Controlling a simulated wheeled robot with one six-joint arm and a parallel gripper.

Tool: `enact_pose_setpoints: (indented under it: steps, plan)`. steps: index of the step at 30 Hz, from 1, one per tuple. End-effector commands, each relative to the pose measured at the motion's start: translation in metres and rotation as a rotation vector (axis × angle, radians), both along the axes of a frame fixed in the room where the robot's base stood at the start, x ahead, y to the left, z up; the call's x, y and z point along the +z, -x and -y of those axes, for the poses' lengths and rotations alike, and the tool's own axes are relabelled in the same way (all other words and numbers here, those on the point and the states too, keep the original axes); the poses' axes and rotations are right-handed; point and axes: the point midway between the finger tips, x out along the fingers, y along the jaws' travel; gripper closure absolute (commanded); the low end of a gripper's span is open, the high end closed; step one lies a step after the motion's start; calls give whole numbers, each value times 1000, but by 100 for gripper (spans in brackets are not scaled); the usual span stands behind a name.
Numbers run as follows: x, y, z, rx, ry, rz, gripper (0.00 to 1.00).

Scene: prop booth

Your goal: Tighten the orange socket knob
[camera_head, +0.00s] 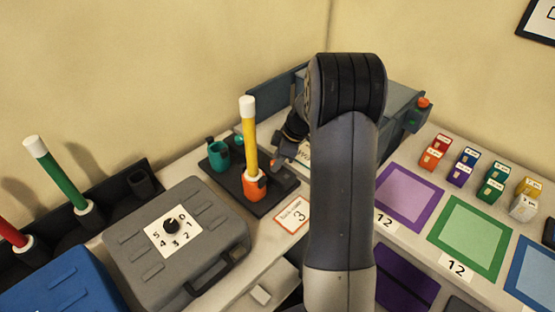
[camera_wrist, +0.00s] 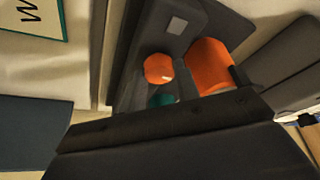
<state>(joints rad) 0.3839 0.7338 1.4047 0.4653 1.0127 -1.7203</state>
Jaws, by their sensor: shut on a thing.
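The orange socket (camera_head: 255,188) stands on a dark base (camera_head: 284,191) and holds an upright yellow stick (camera_head: 250,135) with a white tip. Its small round orange knob (camera_head: 276,163) sits behind and to the right of the socket. My gripper (camera_head: 283,154) reaches down to this knob and is shut on it; my arm hides part of the gripper. In the wrist view, the round orange knob (camera_wrist: 158,68) shows beside the larger orange socket (camera_wrist: 210,66).
A teal socket (camera_head: 219,157) with a teal knob (camera_head: 238,140) stands close by on the same base. A grey case with a numbered dial (camera_head: 171,226) is at front left. A card marked 3 (camera_head: 293,215) lies in front. Coloured mats and small blocks are right.

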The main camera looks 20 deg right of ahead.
Motion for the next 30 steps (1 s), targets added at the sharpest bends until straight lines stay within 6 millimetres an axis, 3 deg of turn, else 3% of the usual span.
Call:
enact_pose_setpoints:
  steps: [4,18,29,30]
  plan:
    - [0,0,0,0,0,0,92]
    - [-2,1,-1,-249,1,3,92]
    - [0,1,-1,-278,-1,0,92]
    - [0,1,-1,-278,-1,0,68]
